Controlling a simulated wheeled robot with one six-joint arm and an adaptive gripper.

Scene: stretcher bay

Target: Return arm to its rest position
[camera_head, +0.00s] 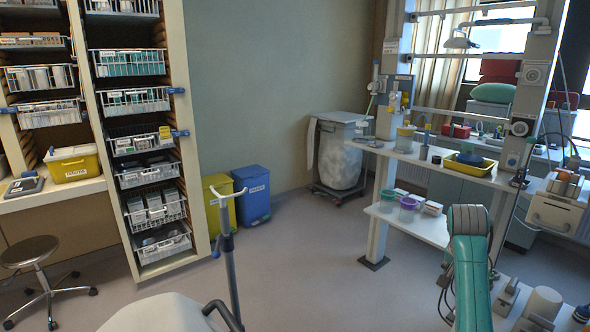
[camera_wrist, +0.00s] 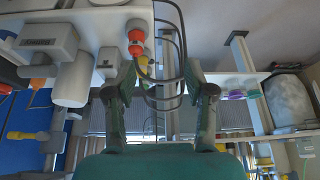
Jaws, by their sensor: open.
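My arm (camera_head: 470,270), teal with a grey rounded joint, stands at the lower right of the head view. I cannot make out my gripper in the head view. In the wrist view my gripper (camera_wrist: 160,82) shows two dark green and grey fingers spread well apart. Nothing is held between them. Dark looped cables and an orange-red connector (camera_wrist: 136,38) show beyond and between the fingers; I cannot tell how far off they are.
A white cylinder (camera_head: 543,303) and grey blocks sit on a white surface at the lower right, near my arm. The workbench (camera_head: 425,160) with a yellow tray (camera_head: 470,165) stands behind. An IV-type pole (camera_head: 231,260) rises at front centre. Open floor (camera_head: 320,260) lies between.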

